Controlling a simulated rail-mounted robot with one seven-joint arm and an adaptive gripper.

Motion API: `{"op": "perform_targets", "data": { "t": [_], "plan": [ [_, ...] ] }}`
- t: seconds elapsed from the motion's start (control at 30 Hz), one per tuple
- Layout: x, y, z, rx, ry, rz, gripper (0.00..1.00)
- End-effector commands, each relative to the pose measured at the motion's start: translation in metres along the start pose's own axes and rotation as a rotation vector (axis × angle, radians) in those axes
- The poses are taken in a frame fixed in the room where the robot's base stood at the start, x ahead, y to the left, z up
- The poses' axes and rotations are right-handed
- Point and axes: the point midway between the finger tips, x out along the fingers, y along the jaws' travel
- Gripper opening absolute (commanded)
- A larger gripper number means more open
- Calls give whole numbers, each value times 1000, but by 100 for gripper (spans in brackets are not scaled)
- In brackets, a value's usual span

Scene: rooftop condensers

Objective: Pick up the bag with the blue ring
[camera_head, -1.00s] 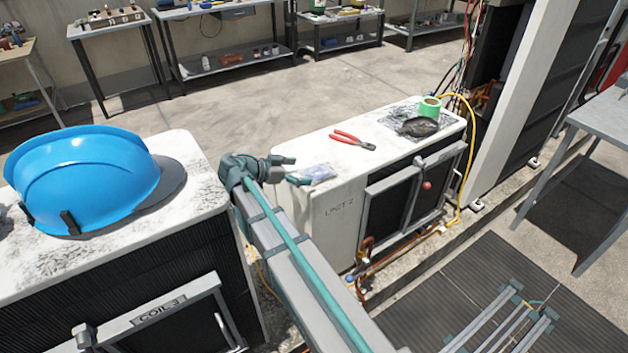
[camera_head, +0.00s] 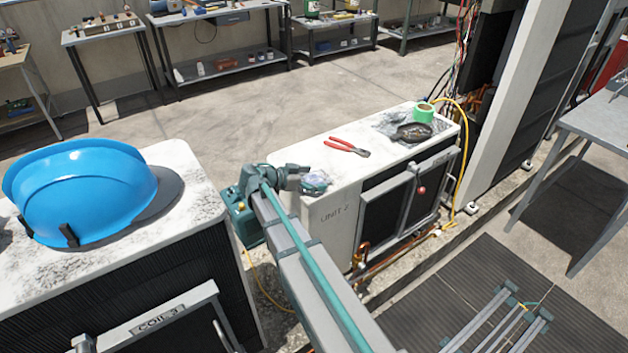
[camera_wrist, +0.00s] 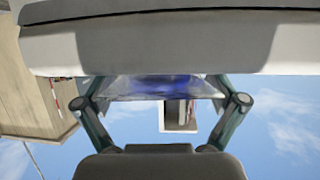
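A small clear bag (camera_head: 315,182) lies at the near left corner of the white unit's top. In the wrist view the bag (camera_wrist: 160,88) shows a blurred blue patch inside; the shape of a ring cannot be made out. My gripper (camera_head: 303,180) is at the left end of the bag, low over the unit's edge. In the wrist view my gripper (camera_wrist: 163,92) has its fingers spread wide, one on each side of the bag. I cannot tell whether they touch it. The fingertips are partly hidden.
The white unit (camera_head: 335,195) also bears red-handled pliers (camera_head: 347,147), a dark object (camera_head: 412,133) and green tape (camera_head: 424,112). A blue hard hat (camera_head: 80,190) sits on the condenser at left. A yellow hose (camera_head: 460,175) hangs at the unit's right end.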

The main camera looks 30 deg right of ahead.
Motion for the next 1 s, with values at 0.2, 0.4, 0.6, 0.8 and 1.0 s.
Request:
{"op": "perform_targets", "data": {
  "t": [0.2, 0.4, 0.6, 0.8, 1.0],
  "plan": [
    [0, 0, 0, 0, 0, 0, 52],
    [0, 0, 0, 0, 0, 0, 38],
    [-2, 0, -3, 0, 0, 0, 38],
    [-9, 0, -22, 3, 0, -2, 38],
    [-22, 0, -53, 3, 0, -1, 38]
  ]
}}
